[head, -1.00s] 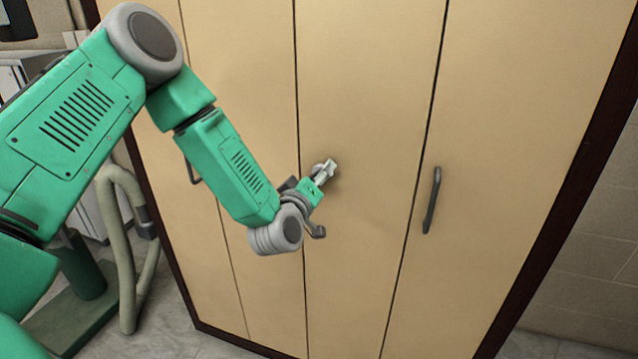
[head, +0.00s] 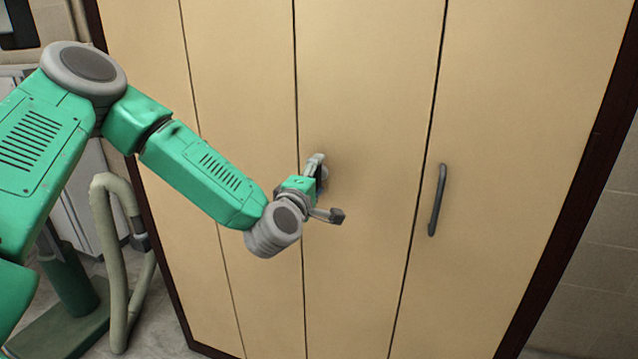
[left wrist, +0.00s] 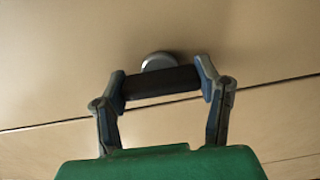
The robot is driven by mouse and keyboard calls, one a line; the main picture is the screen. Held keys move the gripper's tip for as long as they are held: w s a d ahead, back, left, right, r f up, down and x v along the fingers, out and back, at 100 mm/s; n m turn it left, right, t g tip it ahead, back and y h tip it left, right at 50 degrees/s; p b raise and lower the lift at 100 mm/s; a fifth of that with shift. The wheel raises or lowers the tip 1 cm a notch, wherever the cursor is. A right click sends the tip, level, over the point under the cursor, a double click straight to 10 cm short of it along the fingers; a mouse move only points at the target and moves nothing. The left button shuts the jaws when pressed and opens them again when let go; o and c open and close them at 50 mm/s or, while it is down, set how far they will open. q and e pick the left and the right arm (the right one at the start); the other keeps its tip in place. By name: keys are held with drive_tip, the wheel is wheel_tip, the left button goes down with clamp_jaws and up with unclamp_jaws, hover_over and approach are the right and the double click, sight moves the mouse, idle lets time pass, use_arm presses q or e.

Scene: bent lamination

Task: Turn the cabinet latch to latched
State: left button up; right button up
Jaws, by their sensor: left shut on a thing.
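The cabinet latch (left wrist: 160,82) shows in the left wrist view as a dark bar in front of a round silver base (left wrist: 158,61) on the cabinet door. The bar spans between the two fingers of my left gripper (left wrist: 162,88), which is shut on it. My right gripper is in neither view.
The tan cabinet (head: 370,110) has tall flat doors and a dark frame. A dark vertical handle (head: 437,200) stands out on the door to the right. A pale hose and green base (head: 75,325) stand on the floor at left. The door face below the latch is clear.

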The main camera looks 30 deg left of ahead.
use_arm(q)
drive_tip(key=shift+a+n, duration=0.15)
drive_tip(key=shift+n, duration=0.25)
drive_tip(key=o, duration=1.2)
drive_tip(key=shift+c, duration=0.2)
drive_tip(key=shift+s+a+f, duration=0.1)
drive_tip(key=shift+a, duration=0.1)
drive_tip(key=v, duration=1.2)
